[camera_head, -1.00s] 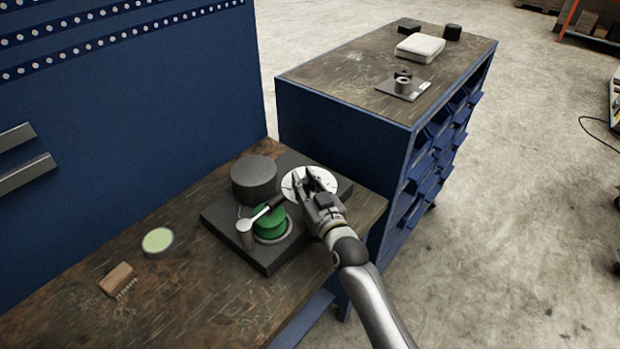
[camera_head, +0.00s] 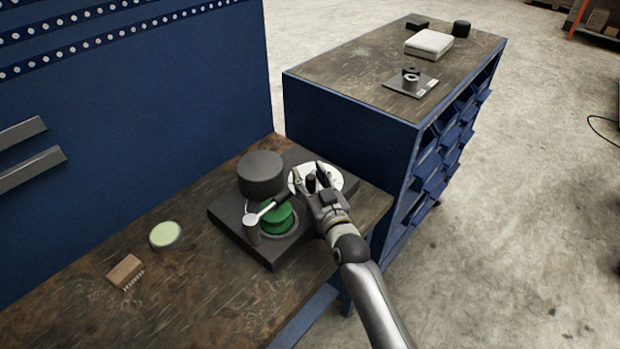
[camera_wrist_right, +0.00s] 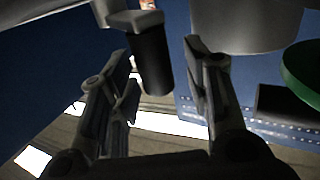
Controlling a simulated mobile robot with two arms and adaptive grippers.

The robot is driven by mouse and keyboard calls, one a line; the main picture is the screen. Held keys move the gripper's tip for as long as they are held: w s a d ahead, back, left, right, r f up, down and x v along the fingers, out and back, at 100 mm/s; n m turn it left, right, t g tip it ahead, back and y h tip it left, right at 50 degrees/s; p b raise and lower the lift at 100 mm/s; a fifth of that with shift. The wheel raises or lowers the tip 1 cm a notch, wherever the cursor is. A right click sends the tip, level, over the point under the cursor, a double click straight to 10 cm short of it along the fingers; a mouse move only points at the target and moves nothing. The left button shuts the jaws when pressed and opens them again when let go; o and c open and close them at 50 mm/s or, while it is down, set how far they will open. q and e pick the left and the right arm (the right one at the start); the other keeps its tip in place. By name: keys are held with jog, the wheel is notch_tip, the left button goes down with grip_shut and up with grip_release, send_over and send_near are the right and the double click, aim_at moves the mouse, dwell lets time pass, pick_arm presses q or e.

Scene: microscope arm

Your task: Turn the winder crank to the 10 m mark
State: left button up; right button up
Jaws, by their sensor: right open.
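The winder stands on a dark base plate (camera_head: 228,220) on the workbench. It has a green spool (camera_head: 276,216), a dark round drum (camera_head: 261,173) and a white dial disc (camera_head: 338,181) with marks too small to read. My right gripper (camera_head: 312,176) is over the dial, fingers open. A dark upright crank handle (camera_head: 310,183) shows between the fingers. In the right wrist view the crank handle (camera_wrist_right: 151,62) hangs from a grey crank arm (camera_wrist_right: 136,18), between the open fingers and not visibly gripped. My left gripper is out of view.
A metal arm on a post (camera_head: 252,228) stands beside the spool. A blue drawer cabinet (camera_head: 345,125) stands behind; a blue panel (camera_head: 130,110) rises along the bench's back.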

jog(key=shift+s+d, duration=0.1)
jog(key=v, duration=1.1)
jog(key=shift+s, duration=0.4)
